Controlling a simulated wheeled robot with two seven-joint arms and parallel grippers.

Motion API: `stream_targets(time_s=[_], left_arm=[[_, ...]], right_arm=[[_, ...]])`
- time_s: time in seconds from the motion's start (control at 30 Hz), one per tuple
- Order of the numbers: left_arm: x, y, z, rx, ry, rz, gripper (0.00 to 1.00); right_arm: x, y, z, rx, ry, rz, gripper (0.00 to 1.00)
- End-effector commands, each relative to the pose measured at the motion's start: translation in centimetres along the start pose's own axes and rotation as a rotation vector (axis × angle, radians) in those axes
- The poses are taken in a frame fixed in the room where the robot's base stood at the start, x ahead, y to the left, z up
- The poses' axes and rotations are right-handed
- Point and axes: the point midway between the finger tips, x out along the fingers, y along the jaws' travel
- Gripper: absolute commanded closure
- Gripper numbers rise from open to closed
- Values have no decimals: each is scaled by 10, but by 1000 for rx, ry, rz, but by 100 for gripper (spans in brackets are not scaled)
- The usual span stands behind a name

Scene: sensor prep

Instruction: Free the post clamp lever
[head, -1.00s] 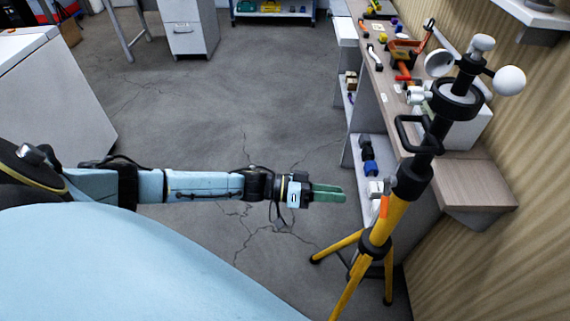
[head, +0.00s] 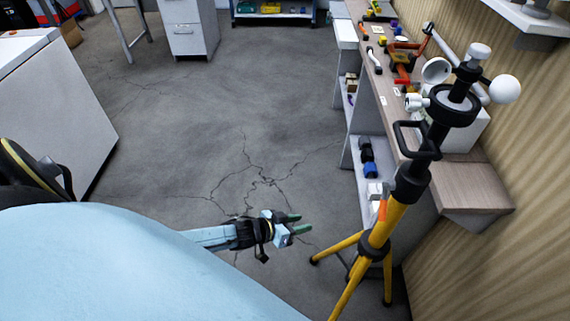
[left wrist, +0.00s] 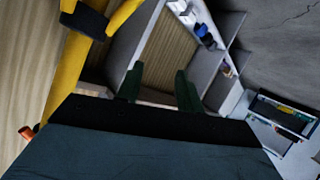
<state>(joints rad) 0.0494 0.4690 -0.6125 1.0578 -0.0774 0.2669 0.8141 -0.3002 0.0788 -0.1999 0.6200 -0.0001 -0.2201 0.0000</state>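A yellow tripod post (head: 385,222) with black collars stands at the right, topped by a sensor with white cups (head: 455,104). A small orange lever (head: 382,209) sits on the post just below the upper black collar (head: 410,180). My left gripper (head: 300,223) is open and empty, low over the floor to the left of the post, apart from it. In the left wrist view its two green fingers (left wrist: 160,88) stand apart with nothing between them. The yellow post (left wrist: 68,65) and an orange tip (left wrist: 27,132) show at the left there. My right gripper is not in view.
A workbench (head: 470,188) with tools and shelves below runs along the right wall behind the post. A tripod leg (head: 338,246) spreads toward my gripper. A white cabinet (head: 55,100) stands at the left. The cracked floor (head: 240,130) between is clear.

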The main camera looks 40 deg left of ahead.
Motion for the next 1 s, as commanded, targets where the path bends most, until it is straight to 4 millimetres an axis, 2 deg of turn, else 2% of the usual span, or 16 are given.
stream_targets(time_s=[0.1, 0.33, 0.5, 0.77, 0.87, 0.9, 0.97, 1.0], left_arm=[[-5, -5, 22, 8, -42, -50, 63], [-15, -13, 54, 27, -108, -116, 63], [-18, -15, 64, 32, -128, -135, 63], [-18, -15, 65, 33, -131, -137, 63], [-19, -15, 69, 33, -138, -142, 72], [-22, -16, 77, 34, -155, -154, 77], [-32, -17, 103, 36, -207, -189, 85], [-41, -18, 127, 42, -261, -221, 90]], right_arm=[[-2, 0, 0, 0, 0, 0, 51], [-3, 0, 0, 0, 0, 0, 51], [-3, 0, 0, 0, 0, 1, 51], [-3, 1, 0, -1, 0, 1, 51], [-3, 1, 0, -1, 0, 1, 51], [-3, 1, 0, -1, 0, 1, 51], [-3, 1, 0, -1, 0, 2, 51], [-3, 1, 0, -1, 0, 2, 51]])
